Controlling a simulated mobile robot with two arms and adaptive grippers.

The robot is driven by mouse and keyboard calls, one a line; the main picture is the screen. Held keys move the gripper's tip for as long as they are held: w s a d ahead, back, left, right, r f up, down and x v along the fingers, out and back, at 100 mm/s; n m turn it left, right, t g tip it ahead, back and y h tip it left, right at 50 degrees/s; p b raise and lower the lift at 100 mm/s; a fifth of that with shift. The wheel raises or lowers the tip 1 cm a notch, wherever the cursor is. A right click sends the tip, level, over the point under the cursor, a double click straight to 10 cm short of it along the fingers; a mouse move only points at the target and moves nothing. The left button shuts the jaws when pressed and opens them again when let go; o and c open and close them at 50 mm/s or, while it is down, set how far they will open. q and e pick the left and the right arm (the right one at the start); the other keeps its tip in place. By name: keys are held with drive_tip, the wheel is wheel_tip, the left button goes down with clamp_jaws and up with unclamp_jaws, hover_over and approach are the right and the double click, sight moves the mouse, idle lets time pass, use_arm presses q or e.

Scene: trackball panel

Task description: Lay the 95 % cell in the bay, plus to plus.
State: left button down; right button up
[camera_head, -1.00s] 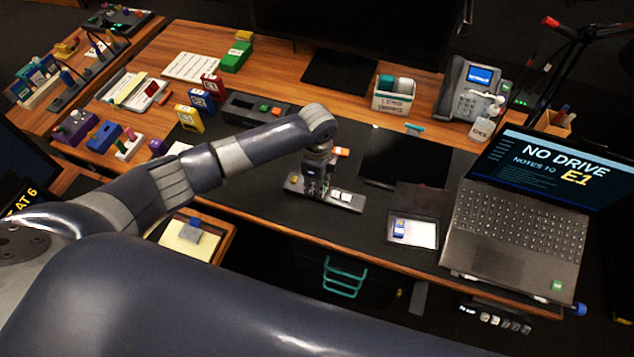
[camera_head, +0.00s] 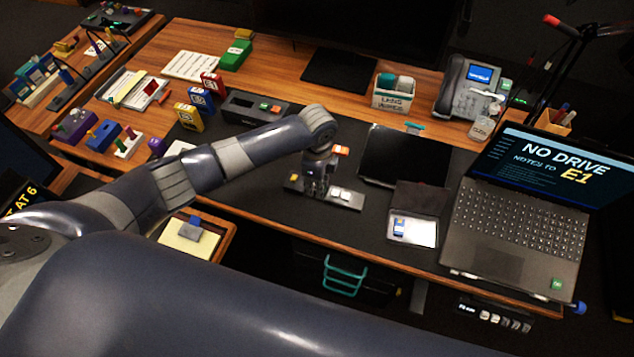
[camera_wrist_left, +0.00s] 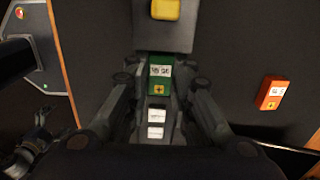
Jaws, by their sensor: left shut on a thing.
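My left gripper (camera_head: 317,190) points down over the dark trackball panel (camera_head: 352,202). In the left wrist view my left gripper (camera_wrist_left: 160,100) is shut on a green cell (camera_wrist_left: 160,72). The cell has a white label, too small to read surely, and an orange plus mark at its lower end. The cell lies in line with the panel, between its yellow button (camera_wrist_left: 165,9) and two white buttons (camera_wrist_left: 156,124). The fingers and cell hide the bay, so I cannot tell whether the cell is seated.
A red-orange cell (camera_wrist_left: 271,92) lies right of the panel in the wrist view. It also shows behind the gripper in the head view (camera_head: 341,151). Dark mat surrounds the panel.

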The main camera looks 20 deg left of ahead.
use_arm(q)
drive_tip(key=c, duration=1.3)
unclamp_jaws()
drive_tip(key=shift+c, duration=0.2)
drive_tip(key=shift+r, duration=0.1)
wheel_tip(320, 180, up, 12)
